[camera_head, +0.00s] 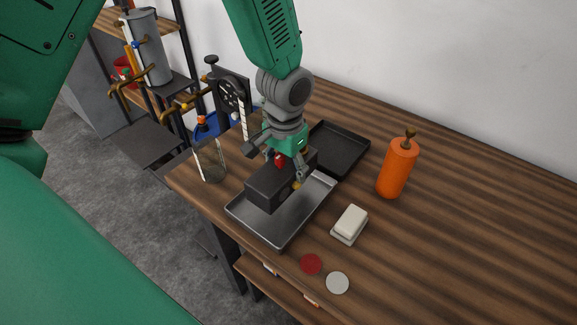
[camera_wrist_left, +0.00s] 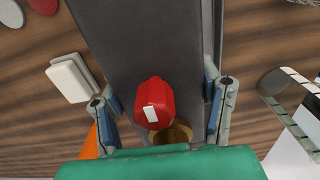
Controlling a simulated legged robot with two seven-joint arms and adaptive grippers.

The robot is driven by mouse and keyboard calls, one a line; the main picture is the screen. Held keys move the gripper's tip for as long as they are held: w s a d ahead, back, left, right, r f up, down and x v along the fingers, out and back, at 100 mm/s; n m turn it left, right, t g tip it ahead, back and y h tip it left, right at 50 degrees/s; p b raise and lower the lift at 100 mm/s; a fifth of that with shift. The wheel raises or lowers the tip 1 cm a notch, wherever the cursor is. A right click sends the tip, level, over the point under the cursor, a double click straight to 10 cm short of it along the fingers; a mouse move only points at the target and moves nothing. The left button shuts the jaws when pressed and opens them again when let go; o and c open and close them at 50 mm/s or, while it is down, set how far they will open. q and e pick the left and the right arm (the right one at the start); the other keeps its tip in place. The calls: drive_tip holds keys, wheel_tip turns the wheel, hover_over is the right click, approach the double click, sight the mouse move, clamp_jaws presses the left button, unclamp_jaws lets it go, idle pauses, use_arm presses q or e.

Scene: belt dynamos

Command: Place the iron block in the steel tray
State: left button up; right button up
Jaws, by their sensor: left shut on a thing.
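The iron block (camera_head: 264,193) is a dark grey box with a red part and a brass knob on top. My left gripper (camera_head: 278,167) is shut on it, with one finger on either side. The block is over the shallow, shiny steel tray (camera_head: 283,226); I cannot tell whether it touches the tray floor. In the left wrist view the block (camera_wrist_left: 140,45) fills the middle between the fingers of my left gripper (camera_wrist_left: 158,92), with the red part below centre. The block and gripper hide part of the tray. My right gripper is not in view.
A dark tray (camera_head: 345,149) lies behind the steel tray. A red disc (camera_head: 311,264) and a white disc (camera_head: 338,283) lie in front. A glass jar (camera_head: 210,165) is left.

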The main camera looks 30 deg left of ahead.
use_arm(q)
wheel_tip(320, 180, down, 3)
drive_tip(key=shift+w+a+r, duration=0.1)
drive_tip(key=shift+w+r, duration=0.05)
wheel_tip(320, 180, down, 3)
drive_tip(key=shift+a+f, duration=0.1)
drive_tip(key=shift+a, duration=0.05)
drive_tip(key=shift+f, duration=0.4)
drive_tip(key=o, duration=1.7)
